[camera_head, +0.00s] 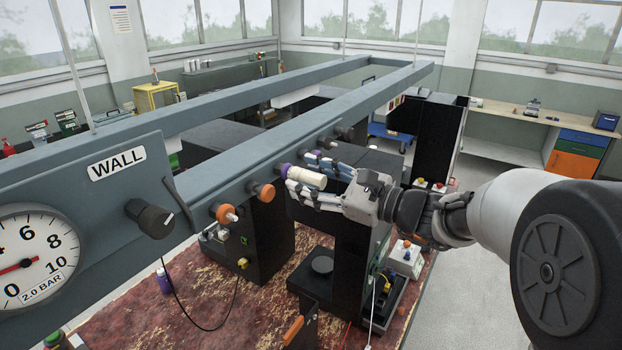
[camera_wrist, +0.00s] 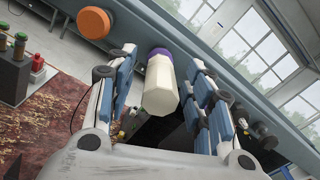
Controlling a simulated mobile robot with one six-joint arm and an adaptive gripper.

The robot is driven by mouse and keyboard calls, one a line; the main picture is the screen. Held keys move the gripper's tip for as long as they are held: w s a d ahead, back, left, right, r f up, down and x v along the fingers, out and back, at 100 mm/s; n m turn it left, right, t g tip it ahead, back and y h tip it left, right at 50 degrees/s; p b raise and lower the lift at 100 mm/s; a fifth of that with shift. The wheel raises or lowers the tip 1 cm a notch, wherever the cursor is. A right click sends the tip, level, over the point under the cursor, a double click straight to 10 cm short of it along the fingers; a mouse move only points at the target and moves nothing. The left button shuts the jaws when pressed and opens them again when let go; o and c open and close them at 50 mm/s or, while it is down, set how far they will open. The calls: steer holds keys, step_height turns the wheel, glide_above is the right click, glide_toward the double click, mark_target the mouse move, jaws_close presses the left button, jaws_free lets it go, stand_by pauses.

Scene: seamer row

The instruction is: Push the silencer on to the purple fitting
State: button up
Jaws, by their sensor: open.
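The silencer (camera_head: 307,177) is a cream cylinder. Its far end meets the purple fitting (camera_head: 285,170) on the side of the blue-grey rail, with no clear gap showing; how deep it sits is hidden. In the wrist view the silencer (camera_wrist: 160,88) points toward the camera, with the purple fitting (camera_wrist: 160,52) behind it. My gripper (camera_head: 306,176) is open, one finger above and one below the silencer in the head view. In the wrist view my gripper (camera_wrist: 162,66) has its blue-padded fingers on either side of the silencer, with space visible at both sides.
The rail (camera_head: 190,200) also carries orange fittings (camera_head: 262,191) and black fittings (camera_head: 345,133) close beside the purple one. A pressure gauge (camera_head: 35,262) and a black knob (camera_head: 150,218) are at the left. Dark machines (camera_head: 262,245) stand below the rail.

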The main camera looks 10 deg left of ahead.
steer(key=v, duration=1.2)
steer(key=shift+s+a, duration=0.1)
steer(key=s+d+f+n+g+h+b, duration=0.1)
steer(key=s+f+n+g+h+b, duration=0.3)
steer(key=s+f+n+h+b, duration=1.1)
steer(key=s+d+f+n+t+h+b, duration=0.2)
steer(key=s+d+f+t+b, duration=0.1)
steer(key=s+d+f, duration=0.9)
steer(key=d+f+b, duration=0.1)
steer(key=d+f, duration=0.2)
steer(key=f, duration=0.1)
